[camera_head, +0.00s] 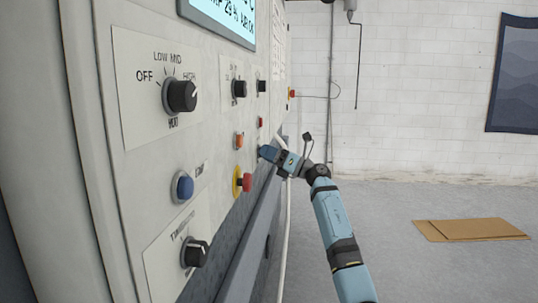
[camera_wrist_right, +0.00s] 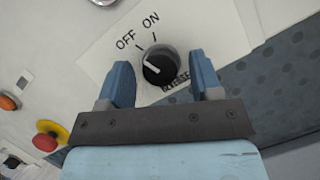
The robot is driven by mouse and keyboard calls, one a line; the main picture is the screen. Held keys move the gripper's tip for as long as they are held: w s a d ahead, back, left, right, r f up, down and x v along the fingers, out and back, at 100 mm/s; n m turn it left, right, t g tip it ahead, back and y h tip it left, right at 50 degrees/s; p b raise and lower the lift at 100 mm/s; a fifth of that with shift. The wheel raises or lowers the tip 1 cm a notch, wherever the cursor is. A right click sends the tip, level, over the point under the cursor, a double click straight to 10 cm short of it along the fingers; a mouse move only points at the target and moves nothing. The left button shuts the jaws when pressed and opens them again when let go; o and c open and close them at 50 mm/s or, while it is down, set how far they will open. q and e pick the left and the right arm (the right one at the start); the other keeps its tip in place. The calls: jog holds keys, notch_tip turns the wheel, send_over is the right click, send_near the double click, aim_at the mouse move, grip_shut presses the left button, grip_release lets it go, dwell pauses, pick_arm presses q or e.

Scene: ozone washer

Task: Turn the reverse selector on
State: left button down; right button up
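The reverse selector (camera_wrist_right: 160,68) is a round black knob on a white plate marked OFF, ON and REVERSE in the right wrist view. Its white pointer line faces the left, on the OFF side. My right gripper (camera_wrist_right: 158,75) is open, with one blue finger on each side of the knob. Gaps show between fingers and knob, so it is not gripped. In the head view my right gripper (camera_head: 266,153) is at the far lower part of the panel, and it hides the selector there. My left gripper is not in view.
Cardboard (camera_head: 470,229) lies on the floor at the right. The floor between is clear.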

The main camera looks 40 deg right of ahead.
jog(key=c, duration=0.8)
pick_arm(q)
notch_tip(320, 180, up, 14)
jog(key=p, duration=1.6)
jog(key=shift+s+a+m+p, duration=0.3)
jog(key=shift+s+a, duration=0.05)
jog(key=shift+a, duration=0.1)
pick_arm(e)
jog(key=m+h, duration=0.2)
jog(key=m, duration=0.3)
jog(key=m+h, duration=0.2)
jog(key=m, duration=0.3)
jog(key=shift+a+r, duration=0.1)
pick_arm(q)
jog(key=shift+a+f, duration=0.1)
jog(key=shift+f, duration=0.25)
pick_arm(e)
jog(key=o, duration=0.9)
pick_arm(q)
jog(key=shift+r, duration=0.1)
pick_arm(e)
jog(key=shift+s, duration=0.1)
